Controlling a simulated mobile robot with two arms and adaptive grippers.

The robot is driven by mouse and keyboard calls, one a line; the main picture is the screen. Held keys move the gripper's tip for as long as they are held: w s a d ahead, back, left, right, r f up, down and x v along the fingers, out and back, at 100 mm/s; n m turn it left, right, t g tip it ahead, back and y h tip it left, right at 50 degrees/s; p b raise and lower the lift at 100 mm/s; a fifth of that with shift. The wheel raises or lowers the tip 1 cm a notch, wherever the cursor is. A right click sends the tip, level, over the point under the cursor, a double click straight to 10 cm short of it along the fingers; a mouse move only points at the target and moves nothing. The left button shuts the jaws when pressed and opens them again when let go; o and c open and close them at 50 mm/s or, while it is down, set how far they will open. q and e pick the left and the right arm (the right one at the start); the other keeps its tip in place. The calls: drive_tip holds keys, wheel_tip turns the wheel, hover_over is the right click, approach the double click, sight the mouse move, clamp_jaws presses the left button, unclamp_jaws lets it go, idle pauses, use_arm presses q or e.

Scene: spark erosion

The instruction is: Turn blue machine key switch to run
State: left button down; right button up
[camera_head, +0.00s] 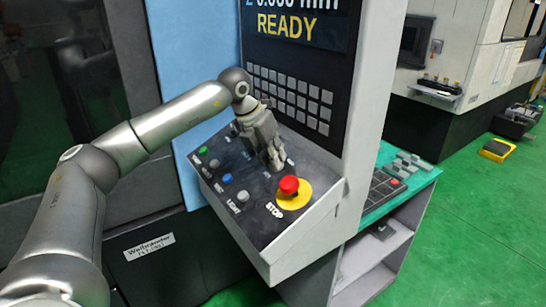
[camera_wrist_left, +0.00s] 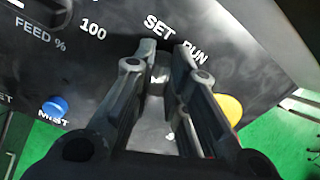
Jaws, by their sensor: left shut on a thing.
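The blue machine's sloped control panel (camera_head: 225,165) carries the key switch. My left gripper (camera_head: 277,163) points down at the panel, beyond the red stop button. In the left wrist view its fingers (camera_wrist_left: 166,58) are close together, shut on the key switch (camera_wrist_left: 160,76), of which only a grey part shows between them. The printed words SET (camera_wrist_left: 158,28) and RUN (camera_wrist_left: 194,53) stand just beyond the fingertips, RUN to the right. The fingers hide most of the switch, so I cannot tell which mark it points to. My right gripper is not in view.
The red stop button (camera_head: 289,184) on its yellow plate (camera_head: 302,197) is close to my gripper. Blue (camera_head: 227,178), green (camera_head: 203,150) and white (camera_head: 243,195) buttons sit to the left. A keypad (camera_head: 290,98) and a READY screen (camera_head: 290,26) rise behind.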

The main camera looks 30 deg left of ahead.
use_arm(q)
drive_tip(key=m, duration=0.5)
drive_tip(key=shift+d, duration=0.15)
drive_tip(key=m, duration=0.5)
drive_tip(key=shift+s+d+b, duration=0.1)
drive_tip(key=shift+b, duration=0.2)
drive_tip(key=shift+r+m, duration=0.1)
drive_tip(key=shift+m, duration=0.3)
drive_tip(key=c, duration=1.4)
unclamp_jaws()
drive_tip(key=shift+c, duration=0.2)
drive_tip(key=v, duration=1.2)
